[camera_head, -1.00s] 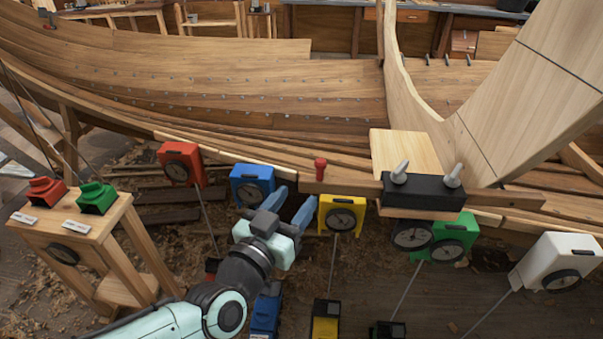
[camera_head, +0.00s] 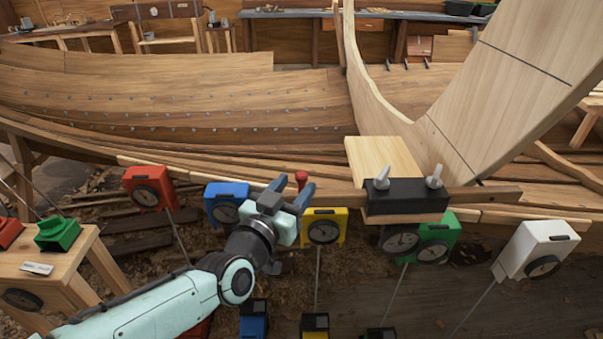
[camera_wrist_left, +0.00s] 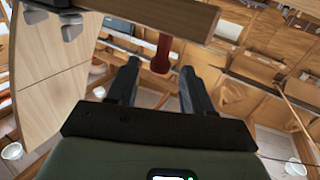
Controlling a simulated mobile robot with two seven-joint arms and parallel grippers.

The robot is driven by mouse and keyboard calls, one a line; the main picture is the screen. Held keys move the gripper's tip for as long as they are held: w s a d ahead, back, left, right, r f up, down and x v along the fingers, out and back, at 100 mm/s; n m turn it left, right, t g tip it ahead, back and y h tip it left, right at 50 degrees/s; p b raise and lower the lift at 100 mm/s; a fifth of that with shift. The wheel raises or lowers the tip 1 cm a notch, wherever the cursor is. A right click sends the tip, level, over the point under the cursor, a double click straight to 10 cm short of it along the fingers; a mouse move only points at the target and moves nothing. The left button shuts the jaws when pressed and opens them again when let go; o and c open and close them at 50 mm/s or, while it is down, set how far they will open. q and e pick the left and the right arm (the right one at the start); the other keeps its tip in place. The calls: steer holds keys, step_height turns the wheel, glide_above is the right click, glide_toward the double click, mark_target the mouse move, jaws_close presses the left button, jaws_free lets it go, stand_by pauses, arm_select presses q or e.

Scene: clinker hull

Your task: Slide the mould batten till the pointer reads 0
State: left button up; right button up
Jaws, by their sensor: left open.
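The mould batten (camera_head: 480,195) is a wooden bar along the hull's near edge, passing the black clamp block (camera_head: 408,196). A red knob (camera_head: 301,179) stands on its left part. In the left wrist view the batten (camera_wrist_left: 140,14) crosses the top and the red knob (camera_wrist_left: 162,52) sticks out from it. My left gripper (camera_head: 292,188) is open at the knob; in the wrist view the knob's end lies between its fingertips (camera_wrist_left: 160,68), with gaps on both sides. A round dial (camera_head: 402,240) hangs under the clamp; its pointer is too small to read. My right gripper is not in view.
Boxes with dials hang along the edge: red (camera_head: 148,189), blue (camera_head: 226,203), yellow (camera_head: 323,228), green (camera_head: 438,236) and white (camera_head: 538,249). A wooden stand (camera_head: 75,275) is at lower left. The hull (camera_head: 190,95) lies behind.

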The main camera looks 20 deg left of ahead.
mark_target(300, 182)
arm_select(q)
steer(key=shift+w+d+p, duration=0.2)
steer(key=shift+w, duration=0.85)
steer(key=shift+w+d+p, duration=0.15)
steer(key=shift+w+p, duration=0.05)
steer(key=shift+w, duration=0.8)
steer(key=shift+c, duration=0.4)
jaws_close()
steer(key=shift+b, duration=0.35)
steer(key=shift+d, duration=0.2)
steer(key=shift+o, duration=0.4)
jaws_free()
steer(key=s+a+b, duration=0.2)
steer(key=s, duration=1.1)
steer(key=shift+a+b, duration=0.3)
steer(key=shift+a, duration=0.05)
